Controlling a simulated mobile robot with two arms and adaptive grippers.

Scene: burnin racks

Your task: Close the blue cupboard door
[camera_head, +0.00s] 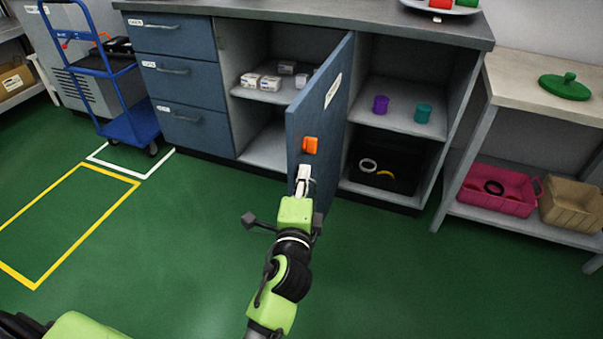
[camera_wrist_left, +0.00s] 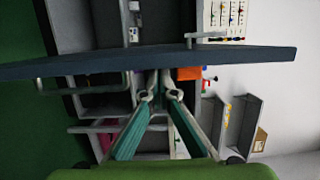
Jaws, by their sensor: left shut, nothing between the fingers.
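The blue cupboard door (camera_head: 323,110) stands open in the head view, swung out toward me from the grey cupboard. An orange piece (camera_head: 310,145) sits on the door's face near its free edge. My left gripper (camera_head: 303,172) is shut and empty, with its fingertips at the door's lower part, just below the orange piece. In the left wrist view the door (camera_wrist_left: 120,62) crosses the picture as a dark band, and the fingertips (camera_wrist_left: 159,78) meet close to it. I cannot tell whether they touch it. My right gripper is not in view.
Shelves behind the door hold white boxes (camera_head: 260,82), a purple cup (camera_head: 380,104) and a teal cup (camera_head: 423,112). A blue trolley (camera_head: 130,125) stands left, a side table (camera_head: 545,85) right. Green floor in front is clear.

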